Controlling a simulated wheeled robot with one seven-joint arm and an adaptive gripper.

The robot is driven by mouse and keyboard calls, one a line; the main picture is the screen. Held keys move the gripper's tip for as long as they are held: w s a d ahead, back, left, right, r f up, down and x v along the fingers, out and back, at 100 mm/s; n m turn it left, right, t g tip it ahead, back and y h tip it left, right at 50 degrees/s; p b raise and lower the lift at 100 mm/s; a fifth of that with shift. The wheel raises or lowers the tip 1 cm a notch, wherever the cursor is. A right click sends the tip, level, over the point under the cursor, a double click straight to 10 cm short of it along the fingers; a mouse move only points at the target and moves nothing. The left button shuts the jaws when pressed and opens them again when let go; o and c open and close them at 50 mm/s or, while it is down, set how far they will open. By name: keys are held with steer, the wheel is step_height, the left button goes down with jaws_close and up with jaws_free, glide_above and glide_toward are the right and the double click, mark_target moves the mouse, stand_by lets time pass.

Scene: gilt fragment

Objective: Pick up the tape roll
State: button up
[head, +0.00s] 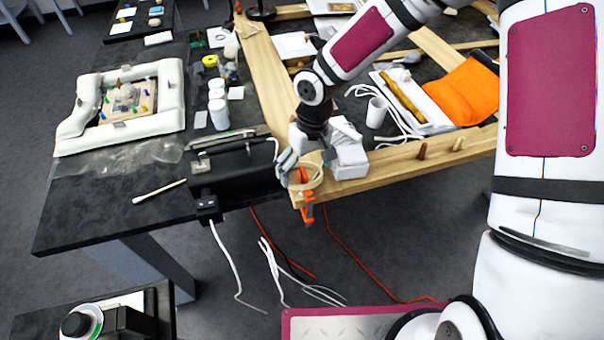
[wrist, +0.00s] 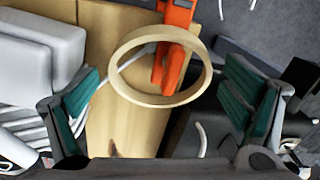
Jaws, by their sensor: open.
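The tape roll (wrist: 160,100) is a tan ring in the upper middle of the wrist view. In the head view the tape roll (head: 313,187) is at the near corner of the wooden frame, partly hidden by my gripper (head: 303,163). In the wrist view my gripper (wrist: 162,94) is open, with green-padded fingers on either side of the ring and apart from it. An orange clamp (wrist: 178,42) shows through and behind the ring. I cannot tell whether the ring touches the clamp.
The wooden frame (head: 268,85) runs along the table. A white box (head: 349,162) stands close to my gripper on the right. A black case (head: 232,168) lies to the left. White cups, cables and an orange cloth (head: 465,92) are farther back.

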steer(key=shift+s+a+f, duration=0.1)
steer(key=shift+a+f, duration=0.05)
steer(key=shift+f, duration=1.15)
steer(key=c, duration=0.8)
